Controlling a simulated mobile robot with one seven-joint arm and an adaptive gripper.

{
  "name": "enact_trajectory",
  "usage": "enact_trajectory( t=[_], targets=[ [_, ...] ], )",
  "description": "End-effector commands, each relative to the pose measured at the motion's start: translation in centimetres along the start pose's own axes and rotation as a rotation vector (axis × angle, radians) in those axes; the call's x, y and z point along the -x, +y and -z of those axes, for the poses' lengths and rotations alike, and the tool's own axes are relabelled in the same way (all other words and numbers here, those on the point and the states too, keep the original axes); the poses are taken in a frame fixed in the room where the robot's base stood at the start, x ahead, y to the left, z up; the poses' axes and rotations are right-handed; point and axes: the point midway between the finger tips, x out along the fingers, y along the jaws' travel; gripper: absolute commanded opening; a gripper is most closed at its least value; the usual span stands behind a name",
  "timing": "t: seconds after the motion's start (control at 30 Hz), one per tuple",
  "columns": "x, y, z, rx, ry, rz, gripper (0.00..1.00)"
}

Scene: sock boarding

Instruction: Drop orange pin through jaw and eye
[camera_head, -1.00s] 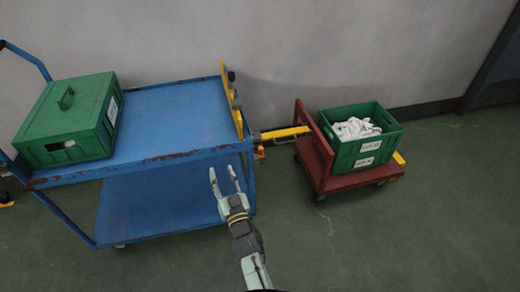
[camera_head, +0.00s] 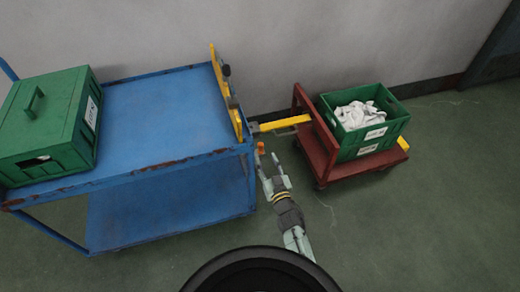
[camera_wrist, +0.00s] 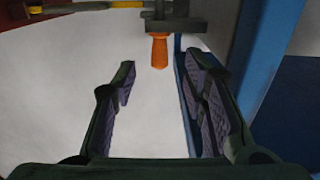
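The orange pin (camera_head: 261,147) shows just below the coupling at the right edge of the blue cart. In the wrist view the orange pin (camera_wrist: 160,52) is beneath the dark jaw (camera_wrist: 175,24); how it is held there I cannot tell. The yellow drawbar (camera_head: 285,123) runs from the red dolly to the jaw; the eye at its end is not clear. My gripper (camera_head: 268,162) is close to the pin. In the wrist view my gripper (camera_wrist: 160,80) has its fingers apart with nothing between them, and the pin is beyond the fingertips.
The blue cart (camera_head: 165,110) stands left, with a lidded green box (camera_head: 50,125) on it and a yellow upright bar (camera_head: 225,90) at its right end. The red dolly (camera_head: 318,150) carries a green crate (camera_head: 375,140) of white socks. A blue cart post (camera_wrist: 262,60) is close right of my fingers.

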Motion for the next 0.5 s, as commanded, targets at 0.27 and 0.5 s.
enact_trajectory(
  t=[0.27, 0.5],
  targets=[
    [-2.0, 0.0, -0.1, 0.0, 0.0, 0.0, 0.4],
    [-4.0, -0.2, -0.3, -0.001, 0.001, 0.003, 0.4]
  ],
)
